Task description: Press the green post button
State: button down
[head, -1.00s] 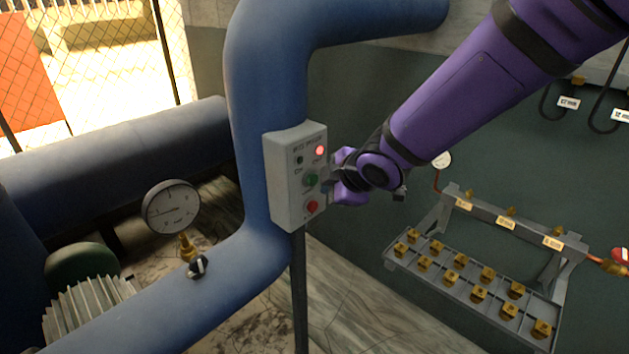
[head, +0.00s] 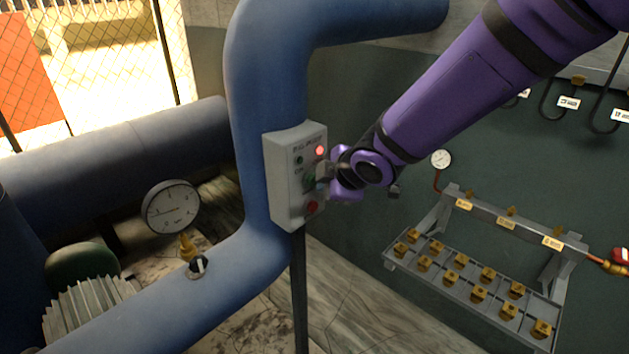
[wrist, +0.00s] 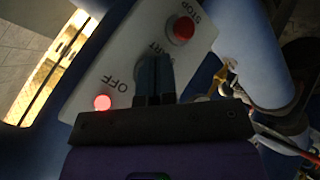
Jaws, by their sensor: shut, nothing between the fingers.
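A grey control box (head: 284,190) stands on a post in front of the blue pipe. The green button (head: 309,183) is on its face, mostly hidden behind my gripper (head: 322,175). A red button (head: 312,207) sits below it, and a red lamp (head: 319,150) glows above. In the wrist view my gripper (wrist: 155,62) is shut and empty, its fingertips over the START label. The green button is hidden there behind the fingertips; I cannot tell whether they touch it. The red STOP button (wrist: 183,28) and lit lamp (wrist: 102,103) also show.
A blue pipe (head: 262,80) runs just behind the box. A pressure gauge (head: 171,207) and small valve (head: 197,266) stand on the pipe at left. A grey rack with brass fittings (head: 470,275) is on the right wall. Floor is clear between.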

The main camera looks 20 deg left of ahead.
jog(key=shift+w+a, duration=0.15)
jog(key=shift+a, duration=0.2)
dwell(0.4)
jog(key=shift+d, duration=0.2)
jog(key=shift+s+d, duration=0.35)
jog(key=shift+d, duration=0.3)
jog(key=shift+s+d, duration=0.3)
jog(key=shift+d, duration=0.45)
jog(key=shift+s+d, duration=0.35)
jog(key=shift+d, duration=0.45)
jog(key=shift+s+d, duration=0.3)
jog(key=shift+d, duration=0.45)
